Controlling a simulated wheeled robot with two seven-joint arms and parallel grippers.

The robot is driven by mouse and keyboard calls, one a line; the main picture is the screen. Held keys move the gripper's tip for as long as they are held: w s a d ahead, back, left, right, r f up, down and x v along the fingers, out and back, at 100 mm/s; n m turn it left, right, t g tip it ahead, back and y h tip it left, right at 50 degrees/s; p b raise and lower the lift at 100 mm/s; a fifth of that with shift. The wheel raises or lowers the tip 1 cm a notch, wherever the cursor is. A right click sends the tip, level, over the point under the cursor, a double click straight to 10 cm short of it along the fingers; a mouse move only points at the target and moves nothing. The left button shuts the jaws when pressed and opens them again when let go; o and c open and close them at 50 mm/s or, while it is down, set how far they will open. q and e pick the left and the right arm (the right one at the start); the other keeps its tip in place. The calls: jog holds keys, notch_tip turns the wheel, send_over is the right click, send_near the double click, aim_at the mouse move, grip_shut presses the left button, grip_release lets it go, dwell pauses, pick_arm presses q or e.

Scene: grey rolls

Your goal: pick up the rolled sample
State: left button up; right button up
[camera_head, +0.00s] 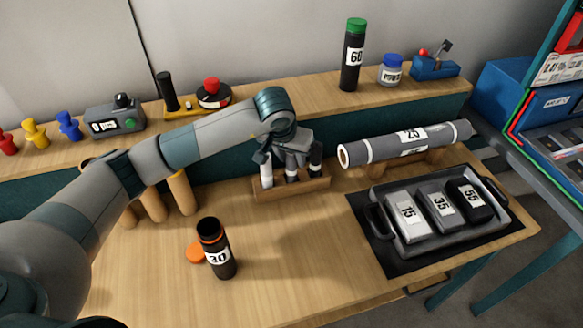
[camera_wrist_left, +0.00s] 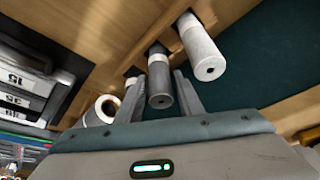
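Several small grey rolls stand in a wooden rack (camera_head: 292,190) near the middle of the table, below my left gripper (camera_head: 290,158). In the left wrist view, the middle roll (camera_wrist_left: 160,88) is dark grey with a pale band and lies between the two fingers of my left gripper (camera_wrist_left: 162,92). The fingers are apart on either side of it; contact is not clear. My right gripper is not in view.
A large roll labelled 25 (camera_head: 405,146) lies on a stand right of the rack. A tray (camera_head: 392,240) with labelled blocks is at right. The back shelf (camera_head: 300,108) holds jars and devices. Front-middle table is clear.

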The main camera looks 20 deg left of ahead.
pick_arm(q)
jog(key=p+x, duration=0.2)
jog(key=x, duration=0.1)
jog(key=shift+f, duration=0.3)
jog(key=shift+w+f, duration=0.1)
jog(key=shift+f, duration=0.2)
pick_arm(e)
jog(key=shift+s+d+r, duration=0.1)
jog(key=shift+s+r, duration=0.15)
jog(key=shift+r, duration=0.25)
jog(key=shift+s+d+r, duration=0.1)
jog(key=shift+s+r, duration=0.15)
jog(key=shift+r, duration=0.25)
pick_arm(q)
jog(key=shift+c, duration=0.4)
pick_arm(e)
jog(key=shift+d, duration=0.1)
pick_arm(q)
jog(key=c, duration=0.7)
